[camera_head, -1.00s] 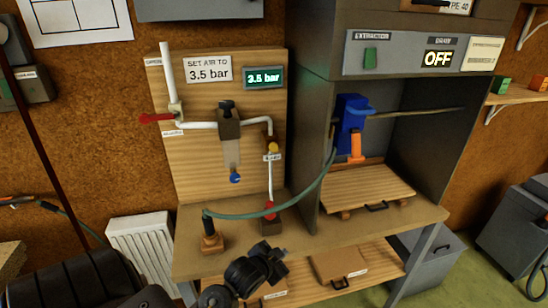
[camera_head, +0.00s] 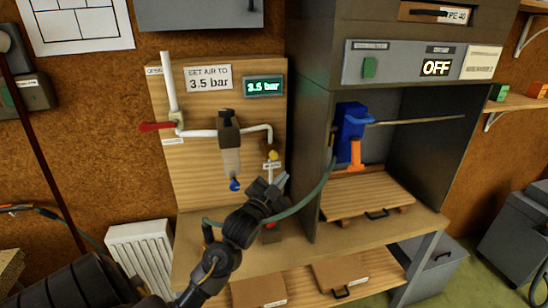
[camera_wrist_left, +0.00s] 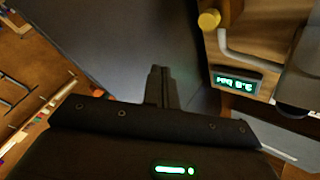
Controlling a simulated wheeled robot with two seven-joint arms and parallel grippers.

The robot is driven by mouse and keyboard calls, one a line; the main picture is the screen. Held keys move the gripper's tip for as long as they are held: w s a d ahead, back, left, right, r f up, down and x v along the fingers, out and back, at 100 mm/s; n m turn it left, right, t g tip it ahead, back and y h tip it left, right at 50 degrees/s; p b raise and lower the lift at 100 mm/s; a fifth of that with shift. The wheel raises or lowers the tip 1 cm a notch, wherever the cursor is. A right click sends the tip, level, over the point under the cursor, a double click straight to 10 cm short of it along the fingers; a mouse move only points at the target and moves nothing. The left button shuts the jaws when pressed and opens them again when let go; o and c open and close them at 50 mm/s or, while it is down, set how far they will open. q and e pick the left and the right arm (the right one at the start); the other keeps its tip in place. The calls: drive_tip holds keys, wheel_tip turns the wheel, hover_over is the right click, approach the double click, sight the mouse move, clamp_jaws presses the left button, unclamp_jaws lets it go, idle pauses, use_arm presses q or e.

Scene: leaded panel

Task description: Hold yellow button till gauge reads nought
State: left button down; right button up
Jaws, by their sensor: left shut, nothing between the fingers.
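The yellow button (camera_head: 273,155) is a small round knob on the pipe at the right of the wooden board. It also shows in the left wrist view (camera_wrist_left: 209,19), top right of my fingers and apart from them. The gauge (camera_head: 264,86) is a green-lit display reading 3.5 bar; it appears upside down in the left wrist view (camera_wrist_left: 236,83). My left gripper (camera_head: 281,179) is shut and empty, its tips just below and right of the yellow button. It hides the lower pipe and part of the red piece there. My right gripper is not in view.
A red lever (camera_head: 157,126) and a blue-tipped filter bowl (camera_head: 231,162) are on the board. A green hose (camera_head: 312,194) curves behind my gripper. The cabinet at right holds a blue and orange tool (camera_head: 352,125) above a wooden board (camera_head: 367,196).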

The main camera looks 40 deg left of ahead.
sight(277, 155)
use_arm(q)
drive_tip(key=w+a+b, duration=0.1)
drive_tip(key=w+a, duration=0.4)
drive_tip(key=a, duration=0.2)
drive_tip(key=shift+a, duration=0.15)
drive_tip(key=shift+w+a, duration=0.1)
drive_tip(key=shift+w, duration=0.05)
idle(2.1)
drive_tip(key=shift+w+a, duration=0.15)
drive_tip(key=shift+a, duration=0.1)
drive_tip(key=shift+w+a, duration=0.3)
drive_tip(key=shift+a, duration=0.15)
idle(0.9)
drive_tip(key=shift+d, duration=0.1)
idle(2.8)
drive_tip(key=shift+s+d+p, duration=0.3)
drive_tip(key=shift+s+d, duration=0.25)
drive_tip(key=shift+d, duration=0.15)
